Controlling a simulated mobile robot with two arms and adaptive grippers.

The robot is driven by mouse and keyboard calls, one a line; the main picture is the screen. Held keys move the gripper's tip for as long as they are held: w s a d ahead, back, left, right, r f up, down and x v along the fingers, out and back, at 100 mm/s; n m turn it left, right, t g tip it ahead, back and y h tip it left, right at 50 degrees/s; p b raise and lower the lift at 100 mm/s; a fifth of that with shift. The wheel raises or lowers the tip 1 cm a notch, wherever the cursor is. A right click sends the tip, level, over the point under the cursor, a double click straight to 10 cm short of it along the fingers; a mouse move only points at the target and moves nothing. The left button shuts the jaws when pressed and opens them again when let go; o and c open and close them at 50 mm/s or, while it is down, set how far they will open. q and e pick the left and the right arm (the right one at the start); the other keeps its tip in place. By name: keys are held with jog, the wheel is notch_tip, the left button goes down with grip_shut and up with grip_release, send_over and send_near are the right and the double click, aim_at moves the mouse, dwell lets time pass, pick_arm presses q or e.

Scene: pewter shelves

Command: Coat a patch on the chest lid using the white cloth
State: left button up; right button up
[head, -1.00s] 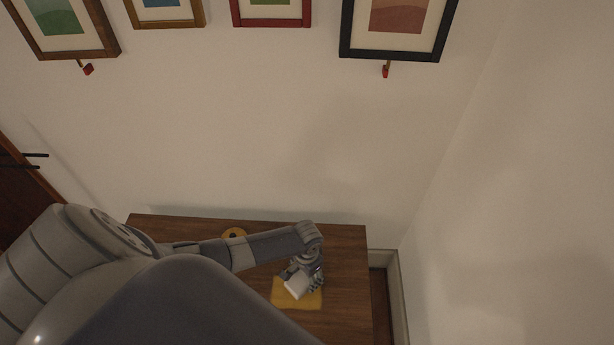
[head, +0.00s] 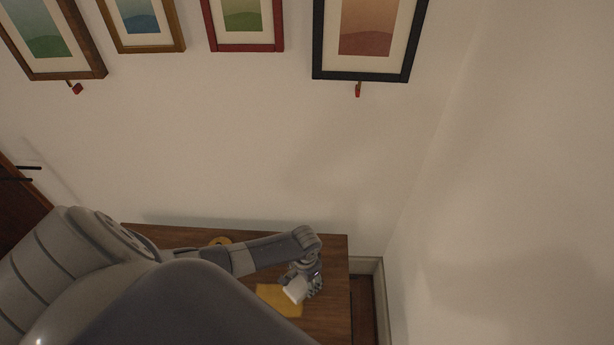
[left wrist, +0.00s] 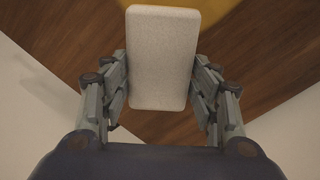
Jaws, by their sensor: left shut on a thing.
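The white cloth (head: 295,291) looks like a pale rounded block. My left gripper (head: 305,284) is shut on it, with a finger on each side in the left wrist view, where the cloth (left wrist: 162,60) sits between the fingers. The chest lid (head: 335,275) is brown wood grain. A yellow patch (head: 272,301) lies on the lid. The cloth overlaps the patch's right part in the head view; whether it touches the lid I cannot tell. The patch (left wrist: 222,8) shows at the top of the left wrist view. My right gripper is out of view.
The wall stands close behind the chest, with several framed pictures, such as a black-framed one (head: 318,50). Another wall is at the right.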

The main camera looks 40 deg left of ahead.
pick_arm(q)
notch_tip(320, 180, up, 3)
jog(key=shift+w+d+f+p, duration=0.1)
jog(key=shift+w+p, duration=0.05)
jog(key=shift+p, duration=0.95)
jog(key=shift+r+p, duration=0.8)
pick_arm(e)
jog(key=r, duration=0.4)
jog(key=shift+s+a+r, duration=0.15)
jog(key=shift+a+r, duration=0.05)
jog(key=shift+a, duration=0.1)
